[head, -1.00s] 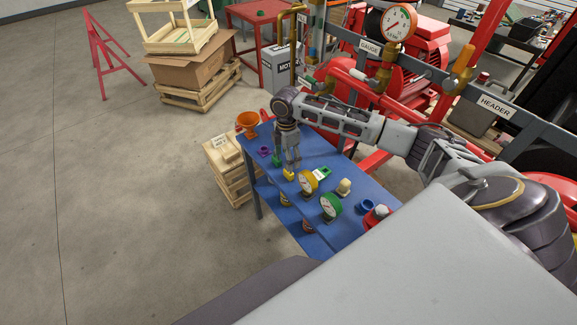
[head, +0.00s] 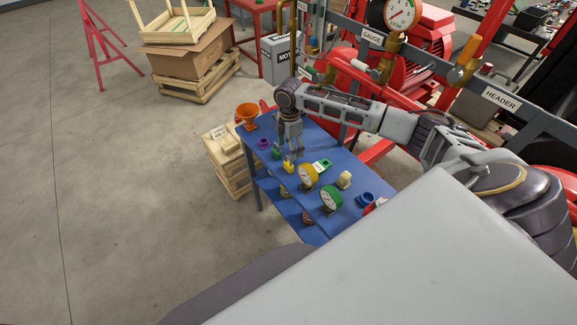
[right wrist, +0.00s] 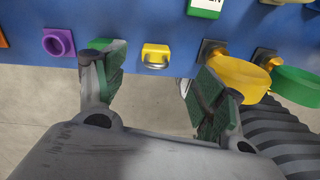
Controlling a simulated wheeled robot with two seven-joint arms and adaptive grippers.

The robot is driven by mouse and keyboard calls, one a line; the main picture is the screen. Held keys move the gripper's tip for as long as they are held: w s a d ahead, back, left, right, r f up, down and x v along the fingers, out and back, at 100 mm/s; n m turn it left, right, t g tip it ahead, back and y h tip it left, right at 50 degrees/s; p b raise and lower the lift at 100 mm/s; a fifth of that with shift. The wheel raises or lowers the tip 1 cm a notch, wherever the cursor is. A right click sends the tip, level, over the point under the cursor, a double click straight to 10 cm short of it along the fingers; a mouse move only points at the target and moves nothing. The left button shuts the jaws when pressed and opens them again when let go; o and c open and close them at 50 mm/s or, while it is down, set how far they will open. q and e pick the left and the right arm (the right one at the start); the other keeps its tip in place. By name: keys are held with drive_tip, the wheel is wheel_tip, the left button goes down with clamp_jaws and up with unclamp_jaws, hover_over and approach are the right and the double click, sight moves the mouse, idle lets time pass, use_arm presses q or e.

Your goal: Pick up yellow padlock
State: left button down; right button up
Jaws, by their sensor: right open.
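The yellow padlock (head: 289,167) stands near the near-left edge of the blue table, between a green item and the yellow gauge. In the right wrist view the yellow padlock (right wrist: 155,55) shows its body and metal shackle, lying beyond the gap between the fingers. My right gripper (head: 293,152) points down over the table, close to the padlock. In the right wrist view my right gripper (right wrist: 154,76) is open and empty, its fingers on either side of the padlock's line. I cannot tell the exact height above it. My left gripper is not in view.
Close by are a green item (head: 276,152), a purple ring-shaped part (right wrist: 58,42), the yellow gauge (head: 308,175) and the green gauge (head: 331,199).

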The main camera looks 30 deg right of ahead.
sight(289, 163)
wheel_tip(289, 163, down, 3)
drive_tip(key=shift+s+f, duration=0.1)
drive_tip(key=shift+f, duration=0.05)
drive_tip(key=shift+f+b, duration=1.15)
drive_tip(key=shift+f, duration=0.1)
drive_tip(key=shift+w+a+f+b, duration=0.1)
drive_tip(key=shift+f+b, duration=0.7)
drive_tip(key=shift+b, duration=0.35)
drive_tip(key=shift+w+a+f+b, duration=0.1)
drive_tip(key=shift+f+b, duration=0.65)
drive_tip(key=shift+b, duration=0.4)
drive_tip(key=shift+f+b, duration=1)
drive_tip(key=shift+b, duration=0.25)
drive_tip(key=c, duration=1.2)
